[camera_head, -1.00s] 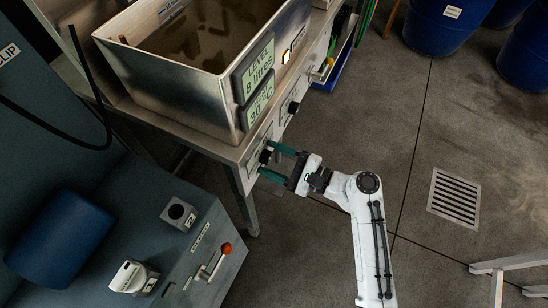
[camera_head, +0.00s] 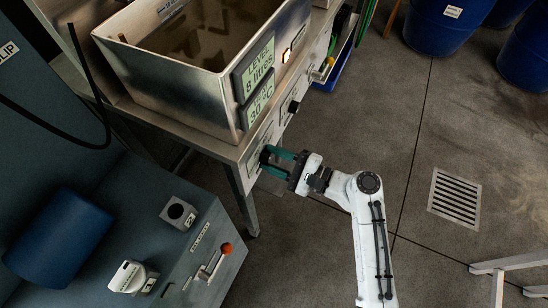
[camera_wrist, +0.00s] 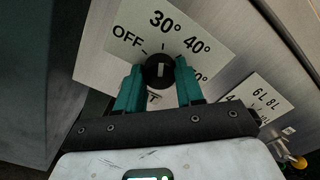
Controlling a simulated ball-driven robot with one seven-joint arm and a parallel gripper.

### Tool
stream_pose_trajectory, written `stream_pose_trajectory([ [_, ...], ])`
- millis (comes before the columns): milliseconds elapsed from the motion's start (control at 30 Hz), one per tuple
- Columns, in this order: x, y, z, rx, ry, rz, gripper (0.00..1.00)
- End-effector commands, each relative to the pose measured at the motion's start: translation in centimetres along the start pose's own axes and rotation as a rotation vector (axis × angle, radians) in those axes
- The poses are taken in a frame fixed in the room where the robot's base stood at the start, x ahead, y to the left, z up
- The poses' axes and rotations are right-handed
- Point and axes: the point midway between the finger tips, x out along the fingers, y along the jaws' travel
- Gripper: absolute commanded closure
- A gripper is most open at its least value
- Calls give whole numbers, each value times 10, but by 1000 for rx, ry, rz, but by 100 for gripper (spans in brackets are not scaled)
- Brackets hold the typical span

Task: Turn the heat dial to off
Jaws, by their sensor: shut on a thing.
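The heat dial (camera_wrist: 158,73) is a round black knob with a white mark, on a pale label plate (camera_wrist: 125,66) tilted in the wrist view. The plate reads OFF at upper left, 30° at the top and 40° at upper right. The white mark points up, toward 30°. My gripper (camera_wrist: 159,79) is shut on the dial, one teal finger on each side. The fingers partly cover a further marking at right and the word below. In the head view my gripper (camera_head: 272,162) is at the bench's front panel, and the dial is mostly hidden.
The steel tank (camera_head: 165,85) above carries displays reading level 8 litres (camera_head: 256,67) and 30 °C (camera_head: 258,104). Another black knob (camera_head: 293,106) sits farther along the panel. A grey console (camera_head: 190,255) with an orange-tipped lever (camera_head: 215,262) stands at lower left.

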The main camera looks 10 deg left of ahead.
Motion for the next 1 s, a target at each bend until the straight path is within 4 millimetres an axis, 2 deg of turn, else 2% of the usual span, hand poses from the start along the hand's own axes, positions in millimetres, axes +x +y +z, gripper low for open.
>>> stream_pose_trajectory([
  [700,0,3,-3,-573,0,1,93],
  [1000,0,2,-2,-752,0,1,94],
])
